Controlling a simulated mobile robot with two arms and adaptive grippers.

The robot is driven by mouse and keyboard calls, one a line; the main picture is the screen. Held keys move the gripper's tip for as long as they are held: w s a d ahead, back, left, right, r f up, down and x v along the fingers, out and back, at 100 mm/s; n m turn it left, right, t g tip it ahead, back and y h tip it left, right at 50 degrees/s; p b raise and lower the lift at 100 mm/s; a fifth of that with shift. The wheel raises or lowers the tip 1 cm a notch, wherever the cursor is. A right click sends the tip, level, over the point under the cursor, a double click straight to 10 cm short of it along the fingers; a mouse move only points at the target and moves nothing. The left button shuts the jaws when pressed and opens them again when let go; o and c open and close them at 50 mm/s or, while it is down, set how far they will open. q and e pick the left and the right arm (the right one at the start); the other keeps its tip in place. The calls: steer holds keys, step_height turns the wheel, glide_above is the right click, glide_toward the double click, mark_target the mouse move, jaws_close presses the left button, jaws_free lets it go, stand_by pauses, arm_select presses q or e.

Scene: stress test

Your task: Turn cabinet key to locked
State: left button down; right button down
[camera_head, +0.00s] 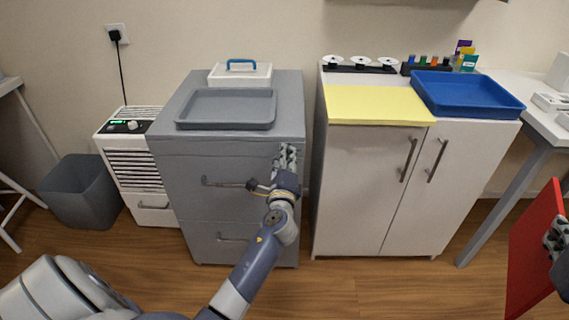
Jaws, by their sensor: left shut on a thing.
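The grey two-drawer cabinet (228,165) stands left of centre, its drawers closed. My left gripper (287,158) is at the upper right of its front, by the top drawer. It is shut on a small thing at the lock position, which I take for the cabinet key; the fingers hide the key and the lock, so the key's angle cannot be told. A small dark piece with a yellowish loop (256,187) shows beside the gripper. My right gripper (557,238), cut off at the right edge, appears shut on an upright red board (530,255).
A grey tray (227,122) and a white box with a blue handle (240,75) are on the cabinet. A white cupboard (370,185) with a blue tray (468,92) stands right. A bin (80,190) and white unit (133,160) stand left. The front floor is open.

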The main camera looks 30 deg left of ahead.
arm_select(q)
steer(key=n+b, duration=0.2)
steer(key=n, duration=0.3)
steer(key=shift+f, duration=0.1)
steer(key=shift+b, duration=0.3)
stand_by(0.4)
steer(key=c, duration=1.3)
jaws_free()
steer(key=shift+c, duration=0.2)
steer(key=v, duration=0.7)
steer(key=shift+s+d, duration=0.2)
steer(key=shift+s, duration=0.05)
